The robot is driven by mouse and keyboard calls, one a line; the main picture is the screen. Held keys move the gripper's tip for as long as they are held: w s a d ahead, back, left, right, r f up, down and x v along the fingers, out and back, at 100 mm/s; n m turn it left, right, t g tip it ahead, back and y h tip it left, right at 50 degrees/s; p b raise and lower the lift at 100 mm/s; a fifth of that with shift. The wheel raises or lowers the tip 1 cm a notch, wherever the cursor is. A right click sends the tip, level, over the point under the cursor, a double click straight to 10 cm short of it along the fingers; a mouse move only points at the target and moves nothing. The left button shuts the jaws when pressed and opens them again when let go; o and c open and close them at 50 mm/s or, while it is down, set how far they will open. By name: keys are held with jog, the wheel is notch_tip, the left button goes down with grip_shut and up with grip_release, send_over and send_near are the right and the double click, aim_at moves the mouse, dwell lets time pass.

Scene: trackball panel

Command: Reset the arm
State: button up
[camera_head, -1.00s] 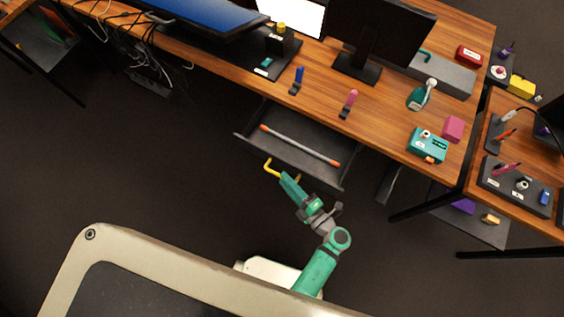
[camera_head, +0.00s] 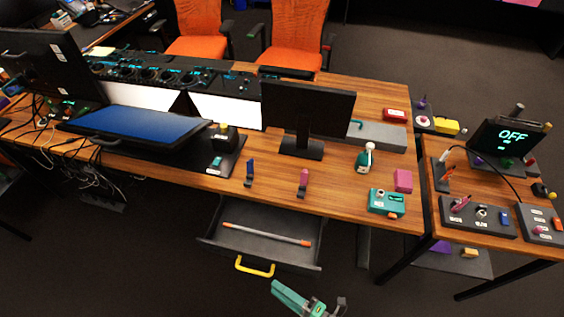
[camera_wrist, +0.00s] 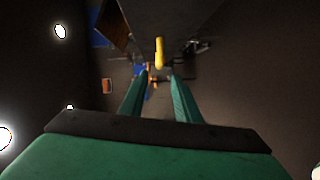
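My green gripper (camera_head: 275,285) shows at the bottom of the head view, in front of the open drawer. In the wrist view its two fingers (camera_wrist: 160,74) are apart, with nothing visibly held between them. The drawer (camera_head: 222,238) is pulled out below the desk and holds a white rod with orange ends (camera_head: 265,235). Its yellow handle (camera_head: 254,267) is just beyond the fingertips in the head view; a yellow bar (camera_wrist: 159,52) also shows past the fingertips in the wrist view. I cannot tell the exact gap. Most of my arm is out of the head view.
The wooden desk (camera_head: 340,185) carries a monitor (camera_head: 305,108), a blue flat screen (camera_head: 145,125), a teal box (camera_head: 386,202) and a pink block (camera_head: 403,180). A side table with a control panel (camera_head: 478,215) and an OFF display (camera_head: 512,136) stands at right. Dark floor lies before the drawer.

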jog(key=s+r+m+t+h, duration=0.2)
jog(key=r+m+t+h, duration=0.1)
jog(key=r+m+t, duration=0.4)
jog(key=s+r+m+t+h, duration=0.25)
jog(key=r+m, duration=0.25)
jog(key=r, duration=0.3)
jog(key=s+r+m+g+h, duration=0.1)
jog(key=s+r+m+h, duration=0.1)
jog(key=s+m+h, duration=0.2)
jog(key=s+d+r+m+g+h, duration=0.1)
jog(key=s+r+m+g+h, duration=0.1)
jog(key=m, duration=0.9)
jog(key=s+r+h, duration=0.1)
jog(key=h, duration=0.1)
jog(key=shift+s+d+h, duration=0.3)
jog(key=shift+s+h, duration=0.05)
jog(key=shift+s, duration=0.05)
